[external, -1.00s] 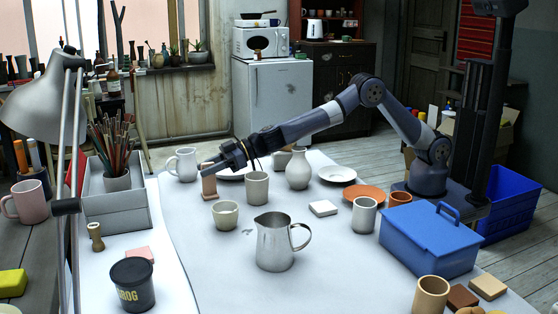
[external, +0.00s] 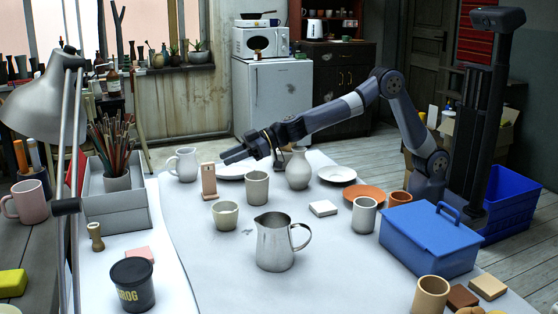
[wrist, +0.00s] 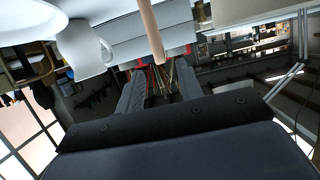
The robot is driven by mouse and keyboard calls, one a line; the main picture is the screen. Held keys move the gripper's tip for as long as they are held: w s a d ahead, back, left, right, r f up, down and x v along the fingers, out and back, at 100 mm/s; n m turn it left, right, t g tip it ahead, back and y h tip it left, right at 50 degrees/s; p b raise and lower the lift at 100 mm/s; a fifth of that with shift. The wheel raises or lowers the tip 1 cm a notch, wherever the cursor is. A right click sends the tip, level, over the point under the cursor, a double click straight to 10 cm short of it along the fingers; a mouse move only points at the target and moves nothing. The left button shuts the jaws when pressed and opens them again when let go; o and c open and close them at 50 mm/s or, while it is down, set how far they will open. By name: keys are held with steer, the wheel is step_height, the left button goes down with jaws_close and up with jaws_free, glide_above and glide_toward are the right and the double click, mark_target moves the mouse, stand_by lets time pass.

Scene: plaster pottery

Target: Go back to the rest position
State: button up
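My gripper (external: 232,156) hangs above the white table (external: 345,262), close behind and right of an upright wooden block (external: 209,181) and apart from it. In the wrist view my gripper (wrist: 161,76) has its two fingers apart, with nothing held between them. The wooden block (wrist: 151,30) shows there as a narrow upright piece beyond the fingertips. My arm reaches left from its base, bent at the elbow.
A white jug (external: 184,164), a beige cup (external: 257,188) and a white vase (external: 298,170) stand near my gripper. A steel pitcher (external: 274,243) and a blue box (external: 428,240) stand nearer the camera.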

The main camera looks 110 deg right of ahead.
mark_target(208, 165)
stand_by(0.4)
steer(key=p+x, duration=0.4)
steer(key=x, duration=0.2)
steer(key=shift+r+p, duration=0.2)
steer(key=shift+p, duration=0.1)
steer(key=shift+w+f+p, duration=0.4)
steer(key=shift+w, duration=0.3)
steer(key=shift+r, duration=0.3)
steer(key=shift+f, duration=0.1)
